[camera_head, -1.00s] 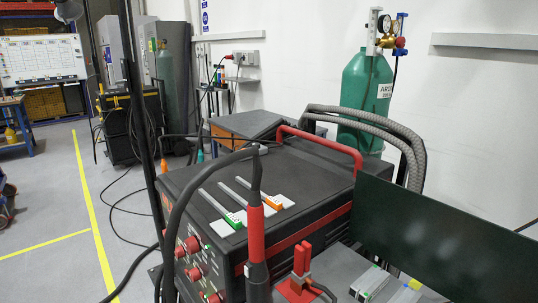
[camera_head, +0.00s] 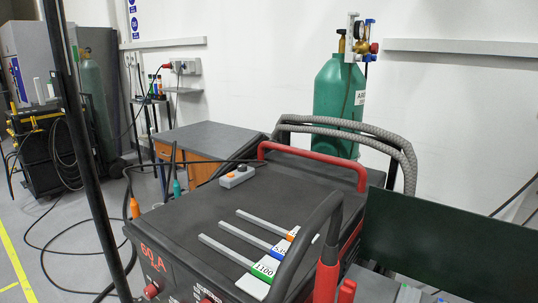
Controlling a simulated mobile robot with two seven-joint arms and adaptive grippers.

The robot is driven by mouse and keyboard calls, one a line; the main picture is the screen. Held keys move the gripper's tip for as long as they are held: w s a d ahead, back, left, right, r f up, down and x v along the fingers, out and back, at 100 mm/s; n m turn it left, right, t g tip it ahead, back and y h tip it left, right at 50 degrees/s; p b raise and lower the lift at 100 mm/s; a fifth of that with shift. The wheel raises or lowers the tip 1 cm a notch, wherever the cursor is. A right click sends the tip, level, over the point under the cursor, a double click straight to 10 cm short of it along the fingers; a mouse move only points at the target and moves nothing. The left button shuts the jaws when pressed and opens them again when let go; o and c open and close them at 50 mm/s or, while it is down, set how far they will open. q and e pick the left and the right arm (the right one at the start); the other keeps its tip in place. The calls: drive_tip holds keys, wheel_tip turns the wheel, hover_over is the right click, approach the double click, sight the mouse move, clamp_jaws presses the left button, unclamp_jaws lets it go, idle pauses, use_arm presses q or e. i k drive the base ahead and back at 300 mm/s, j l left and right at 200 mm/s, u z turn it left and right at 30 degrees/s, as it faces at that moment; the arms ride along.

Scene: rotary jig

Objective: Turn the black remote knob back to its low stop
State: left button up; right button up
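A small grey remote box (camera_head: 237,177) lies on the far left part of the black welding machine's top (camera_head: 300,190). On it are a black knob (camera_head: 241,168) and an orange button (camera_head: 230,175). The knob is too small for me to read its pointer or any stop mark. Neither of my grippers shows in the head view.
Several grey strips with coloured ends, such as the green-ended one (camera_head: 262,268), lie on the machine top. A red handle (camera_head: 312,158) rises behind. A torch with a black cable (camera_head: 312,225) stands in front, and a dark green panel (camera_head: 450,240) is at the right.

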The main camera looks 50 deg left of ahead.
sight(242, 167)
drive_tip(key=k+j+z, duration=0.1)
drive_tip(key=j, duration=0.35)
drive_tip(key=k+j+z, duration=0.1)
drive_tip(key=k+j, duration=0.15)
drive_tip(key=j, duration=0.2)
drive_tip(key=k+j+z, duration=0.1)
drive_tip(key=j, duration=0.3)
drive_tip(key=k+j, duration=0.3)
drive_tip(key=j, duration=0.15)
drive_tip(key=k+j+z, duration=0.15)
drive_tip(key=j, duration=0.25)
